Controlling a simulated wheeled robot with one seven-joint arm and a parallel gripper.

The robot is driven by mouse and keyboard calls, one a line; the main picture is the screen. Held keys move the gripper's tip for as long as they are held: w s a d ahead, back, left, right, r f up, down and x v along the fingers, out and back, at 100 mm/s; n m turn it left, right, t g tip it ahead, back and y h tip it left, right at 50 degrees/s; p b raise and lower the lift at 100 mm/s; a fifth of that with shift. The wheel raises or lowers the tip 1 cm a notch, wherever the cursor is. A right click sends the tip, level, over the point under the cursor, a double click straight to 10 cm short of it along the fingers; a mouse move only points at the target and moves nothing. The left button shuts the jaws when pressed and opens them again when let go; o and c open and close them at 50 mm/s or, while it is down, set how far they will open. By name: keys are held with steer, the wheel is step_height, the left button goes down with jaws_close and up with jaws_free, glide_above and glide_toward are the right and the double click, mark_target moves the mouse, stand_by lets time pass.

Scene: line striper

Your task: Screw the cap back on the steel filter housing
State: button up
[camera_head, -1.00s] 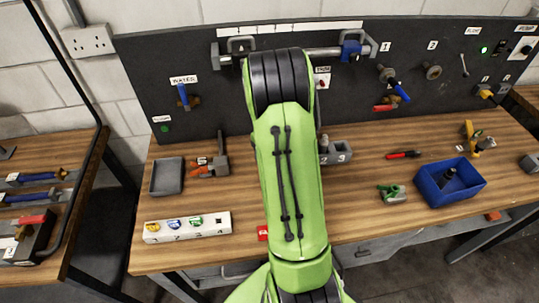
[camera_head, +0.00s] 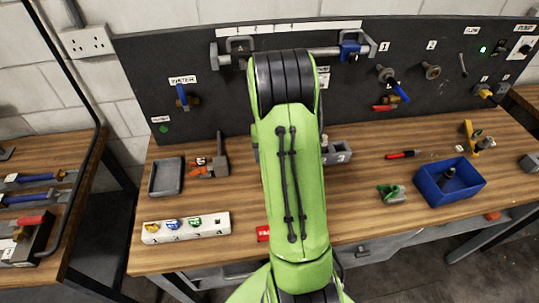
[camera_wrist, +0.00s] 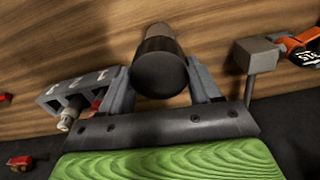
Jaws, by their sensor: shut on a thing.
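In the wrist view, my gripper (camera_wrist: 160,92) is shut on a dark round cylinder (camera_wrist: 160,72), with one finger on each side. It looks like the filter cap, its dark flat end facing the camera. A lighter grey-brown section lies beyond the dark part; I cannot tell whether this is the steel housing or part of the same piece, nor whether any thread is engaged. In the head view, my green arm hides the gripper and what it holds.
A grey numbered block (camera_head: 340,152) stands right of my arm and a grey tray (camera_head: 166,177) to the left. A clamp-like tool (camera_head: 221,155) is nearby. A white numbered strip (camera_head: 186,227) lies in front. A blue bin (camera_head: 432,190) is at the right. A dark panel (camera_head: 220,110) backs the bench.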

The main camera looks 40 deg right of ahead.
steer(key=shift+s+a+f+m, duration=0.1)
steer(key=shift+s+a+m, duration=0.05)
steer(key=shift+m, duration=0.75)
steer(key=m, duration=0.4)
steer(key=shift+a, duration=0.1)
steer(key=shift+m, duration=0.3)
steer(key=m, duration=0.4)
steer(key=shift+a, duration=0.1)
steer(key=shift+m, duration=0.8)
steer(key=m+b, duration=0.1)
steer(key=m, duration=0.4)
steer(key=shift+m, duration=0.3)
steer(key=shift+s+m, duration=0.1)
steer(key=shift+m, duration=1.1)
